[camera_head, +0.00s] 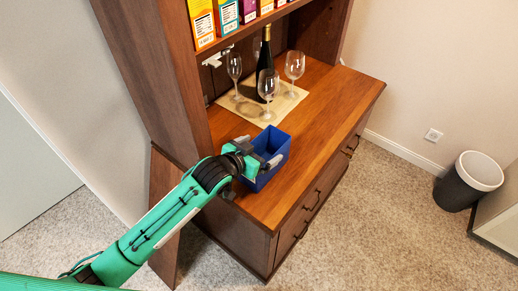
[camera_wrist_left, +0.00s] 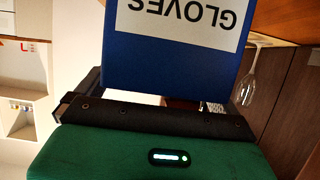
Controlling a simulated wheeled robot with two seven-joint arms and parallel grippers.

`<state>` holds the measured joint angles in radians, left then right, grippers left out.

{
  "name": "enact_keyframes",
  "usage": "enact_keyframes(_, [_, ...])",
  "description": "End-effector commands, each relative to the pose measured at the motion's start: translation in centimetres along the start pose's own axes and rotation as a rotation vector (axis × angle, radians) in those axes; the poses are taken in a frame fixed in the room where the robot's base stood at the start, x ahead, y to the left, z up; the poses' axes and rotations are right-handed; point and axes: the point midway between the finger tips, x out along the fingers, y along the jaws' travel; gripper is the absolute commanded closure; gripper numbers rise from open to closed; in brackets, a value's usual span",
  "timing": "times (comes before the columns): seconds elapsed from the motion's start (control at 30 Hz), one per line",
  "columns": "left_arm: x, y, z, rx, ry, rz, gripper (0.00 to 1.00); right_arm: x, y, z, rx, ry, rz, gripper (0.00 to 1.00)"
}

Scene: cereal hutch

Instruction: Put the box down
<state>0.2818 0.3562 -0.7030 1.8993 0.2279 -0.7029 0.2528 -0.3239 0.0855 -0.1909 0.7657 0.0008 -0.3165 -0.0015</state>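The blue open-topped box (camera_head: 279,146) is at the left front part of the wooden counter in the head view. Its white label reading GLOVES appears upside down in the left wrist view, where the box (camera_wrist_left: 172,62) fills the upper middle. My left gripper (camera_head: 262,163) is at the box's near left rim and appears closed on its wall, with one finger showing inside the box. The box looks roughly upright; whether its bottom touches the counter I cannot tell. My right gripper is not in view.
Behind the box, wine glasses (camera_head: 268,85) and a dark bottle (camera_head: 265,52) stand on a beige mat (camera_head: 289,104). Cereal boxes (camera_head: 228,15) stand on the shelf above. The counter (camera_head: 318,122) is clear to the right. A bin (camera_head: 465,183) stands on the floor at right.

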Motion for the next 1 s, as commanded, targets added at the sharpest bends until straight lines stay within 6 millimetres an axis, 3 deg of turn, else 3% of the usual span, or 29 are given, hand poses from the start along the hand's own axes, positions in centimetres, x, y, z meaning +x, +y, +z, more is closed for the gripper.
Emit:
enact_keyframes(0.27, [-0.7,0.0,-0.1,-0.001,0.000,0.000,0.01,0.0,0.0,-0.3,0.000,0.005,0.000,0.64])
enact_keyframes(0.7, [-8.8,0.0,-0.1,0.001,0.000,0.000,0.01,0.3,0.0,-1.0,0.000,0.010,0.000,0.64])
enact_keyframes(1.0, [-11.9,0.0,-0.2,0.000,0.000,0.000,0.01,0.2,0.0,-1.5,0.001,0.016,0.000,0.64])
